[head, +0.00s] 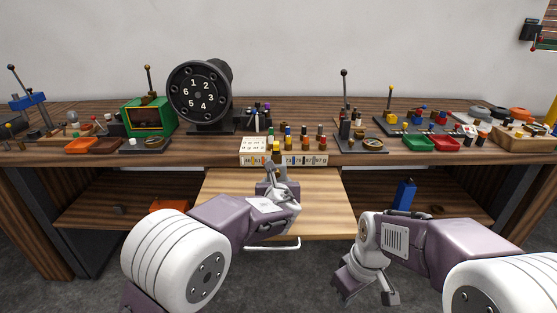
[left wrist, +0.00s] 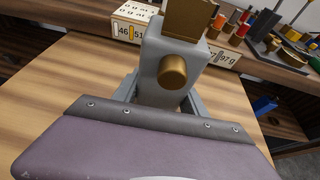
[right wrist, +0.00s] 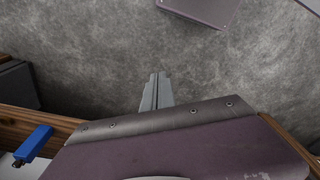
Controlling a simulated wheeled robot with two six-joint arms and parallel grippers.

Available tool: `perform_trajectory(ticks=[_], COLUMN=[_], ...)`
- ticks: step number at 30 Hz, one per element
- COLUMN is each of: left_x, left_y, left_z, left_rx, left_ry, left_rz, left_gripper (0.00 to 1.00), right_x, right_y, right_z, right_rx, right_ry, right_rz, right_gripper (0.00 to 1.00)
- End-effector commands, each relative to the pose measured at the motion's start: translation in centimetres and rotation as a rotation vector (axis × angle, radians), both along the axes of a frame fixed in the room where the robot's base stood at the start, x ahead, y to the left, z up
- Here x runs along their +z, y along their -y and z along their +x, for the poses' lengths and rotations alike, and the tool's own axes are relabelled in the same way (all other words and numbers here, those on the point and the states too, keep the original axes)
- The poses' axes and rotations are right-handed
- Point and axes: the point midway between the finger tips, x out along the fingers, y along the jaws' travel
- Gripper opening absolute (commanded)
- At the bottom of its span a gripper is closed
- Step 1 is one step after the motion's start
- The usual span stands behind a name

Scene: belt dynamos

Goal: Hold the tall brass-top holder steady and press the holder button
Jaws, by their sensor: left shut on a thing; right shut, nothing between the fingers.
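The tall holder (left wrist: 152,62) is a grey upright block with a brass top (left wrist: 190,18) and a round brass button (left wrist: 172,72) on the face toward the left wrist camera. It stands over the pale wooden pull-out board; its base is hidden. My left gripper (left wrist: 158,98) is shut on the holder, one finger on each side, low on its body. In the head view the brass top (head: 276,147) shows just above my left gripper (head: 275,178). My right gripper (right wrist: 156,76) is shut and empty, well away from the holder, pointing down over the grey floor.
The pale board (head: 325,205) is otherwise bare. Behind it, the desk edge carries a numbered strip (head: 305,160) and several small coloured cylinders. A black dial (head: 199,93) and trays crowd the desk. A blue object (head: 404,193) stands on the lower right shelf.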

Motion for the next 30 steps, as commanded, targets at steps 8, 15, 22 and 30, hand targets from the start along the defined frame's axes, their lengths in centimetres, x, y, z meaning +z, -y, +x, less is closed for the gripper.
perform_trajectory(ticks=[8, 15, 22, 30], left_x=[-0.2, -0.2, -0.2, -0.2], left_y=[0.0, 0.0, 0.0, 0.0], left_z=[0.0, 0.0, 0.0, 0.0], left_rx=[0.000, 0.000, 0.000, 0.000], left_ry=[-0.004, -0.003, -0.003, -0.003], left_rz=[0.001, 0.001, 0.001, 0.001], left_gripper=[0.00, 0.00, 0.00, 0.00], right_x=[13.6, 25.3, 30.0, 29.4], right_y=[-4.4, -8.7, -11.5, -12.1], right_z=[10.4, 14.5, 16.2, 16.2], right_rx=[0.487, 0.772, 0.825, 0.836], right_ry=[0.248, 0.497, 0.637, 0.623], right_rz=[0.039, 0.026, 0.021, 0.029], right_gripper=[0.00, 0.00, 0.00, 0.00])
